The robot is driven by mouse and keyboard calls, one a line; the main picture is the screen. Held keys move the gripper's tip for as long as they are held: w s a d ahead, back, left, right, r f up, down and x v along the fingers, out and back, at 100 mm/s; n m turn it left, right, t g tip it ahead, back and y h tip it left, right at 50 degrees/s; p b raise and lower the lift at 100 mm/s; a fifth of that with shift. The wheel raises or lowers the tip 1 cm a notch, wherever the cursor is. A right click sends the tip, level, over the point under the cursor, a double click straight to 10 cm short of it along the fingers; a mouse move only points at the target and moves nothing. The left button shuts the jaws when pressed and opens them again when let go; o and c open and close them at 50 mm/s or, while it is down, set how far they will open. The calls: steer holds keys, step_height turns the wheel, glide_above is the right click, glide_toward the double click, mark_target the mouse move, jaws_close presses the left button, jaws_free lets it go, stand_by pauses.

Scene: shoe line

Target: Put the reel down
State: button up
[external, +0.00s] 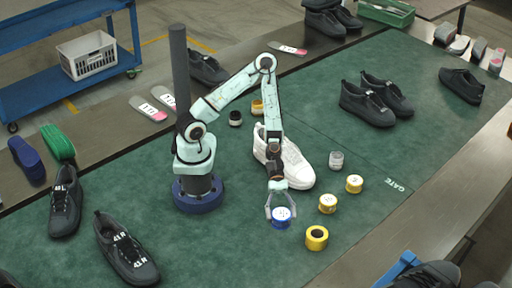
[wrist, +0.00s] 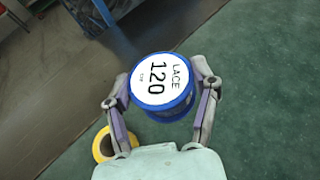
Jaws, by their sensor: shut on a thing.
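The blue reel (external: 281,216) with a white top label is between the fingers of my gripper (external: 282,213). In the wrist view the label on the reel (wrist: 157,86) reads "LACE 120". The fingers of my gripper (wrist: 162,108) are shut on the reel, one on each side. In the external view the reel is over the green mat (external: 240,245), in front of the white shoe (external: 290,165). I cannot tell whether its underside touches the mat.
Yellow reels stand to the right: one nearest (external: 317,238), one behind it (external: 327,203) and one farther (external: 354,184). A grey reel (external: 336,159) stands behind them. Dark shoes (external: 128,250) are at the left. The mat left of the reel is clear.

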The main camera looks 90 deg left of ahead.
steer(key=w+a+r+n+t+y, duration=0.1)
steer(key=w+a+n+t+y, duration=0.5)
steer(key=w+a, duration=0.5)
steer(key=w+a+r+n+t+y, duration=0.1)
steer(key=w+a+n+t+y, duration=0.45)
steer(key=w+a+n, duration=0.55)
steer(key=a+r+n+y, duration=0.25)
steer(key=a+y, duration=0.25)
steer(key=a, duration=0.8)
glide_above(376, 170)
steer(key=shift+m+h, duration=0.25)
steer(key=shift+m, duration=0.2)
steer(key=f, duration=1.4)
steer(key=shift+d+f, duration=0.2)
step_height(376, 170, down, 3)
steer(key=shift+f, duration=0.1)
